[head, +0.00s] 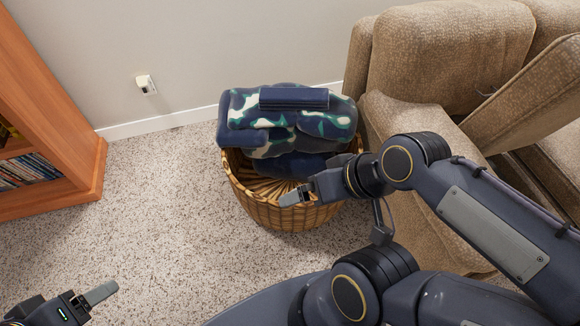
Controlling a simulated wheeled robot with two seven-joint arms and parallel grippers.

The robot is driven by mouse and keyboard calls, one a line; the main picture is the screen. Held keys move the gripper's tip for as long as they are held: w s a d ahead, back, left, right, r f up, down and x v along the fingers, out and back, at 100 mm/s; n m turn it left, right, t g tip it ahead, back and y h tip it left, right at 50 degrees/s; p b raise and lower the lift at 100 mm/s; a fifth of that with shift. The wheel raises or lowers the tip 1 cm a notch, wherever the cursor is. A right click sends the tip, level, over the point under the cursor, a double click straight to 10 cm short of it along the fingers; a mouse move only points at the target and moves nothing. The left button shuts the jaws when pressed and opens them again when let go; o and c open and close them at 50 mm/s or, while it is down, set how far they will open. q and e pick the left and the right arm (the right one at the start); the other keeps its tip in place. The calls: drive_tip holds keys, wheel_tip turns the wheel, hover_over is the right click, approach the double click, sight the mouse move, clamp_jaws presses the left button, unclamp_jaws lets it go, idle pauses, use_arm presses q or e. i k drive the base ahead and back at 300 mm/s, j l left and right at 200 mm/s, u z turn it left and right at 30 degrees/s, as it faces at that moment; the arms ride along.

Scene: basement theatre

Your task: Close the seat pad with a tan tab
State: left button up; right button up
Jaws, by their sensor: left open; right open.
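Tan fabric theatre seats (450,50) stand at the right in the head view. My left gripper (100,293) is open and empty over the carpet at the bottom left, far from the seats.
The wicker basket (262,212) stands beside the seats, with a blue and green camouflage-patterned bundle (315,123) on it. A wooden shelf (88,165) with discs or books is at the left. The carpet (150,205) between shelf and basket is clear.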

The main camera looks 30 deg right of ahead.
sight(543, 98)
drive_tip(key=k+j, duration=0.1)
drive_tip(key=z, duration=2.7)
